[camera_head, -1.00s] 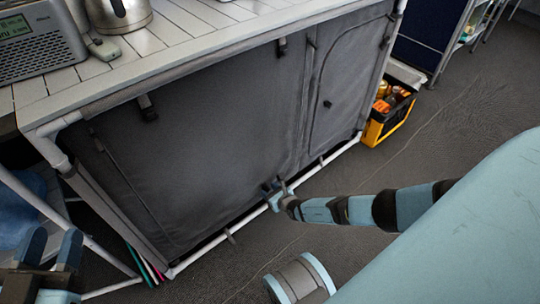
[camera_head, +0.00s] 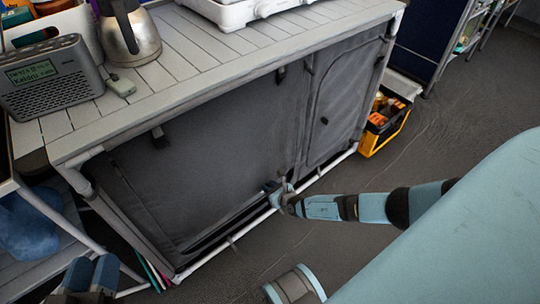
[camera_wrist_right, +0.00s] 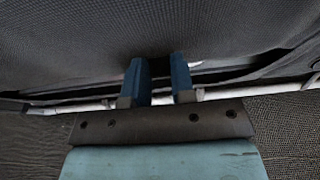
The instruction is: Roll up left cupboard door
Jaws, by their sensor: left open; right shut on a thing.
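The left cupboard door (camera_head: 215,140) is a dark grey fabric panel on the cupboard's front. It hangs down, with its lower edge slightly raised and a dark gap above the white bottom rail (camera_head: 205,257). My right gripper (camera_head: 279,188) is at the door's lower right. In the right wrist view its blue fingers (camera_wrist_right: 158,80) are shut on the fabric's lower edge, just above the rail; the pinched part is mostly hidden. My left gripper (camera_head: 90,274) is open and empty at the lower left, apart from the door.
The right cupboard door (camera_head: 342,95) hangs closed. A radio (camera_head: 52,78) and a kettle (camera_head: 130,35) stand on the slatted top. A yellow-black crate (camera_head: 385,125) stands on the floor right of the cupboard. The floor in front is clear.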

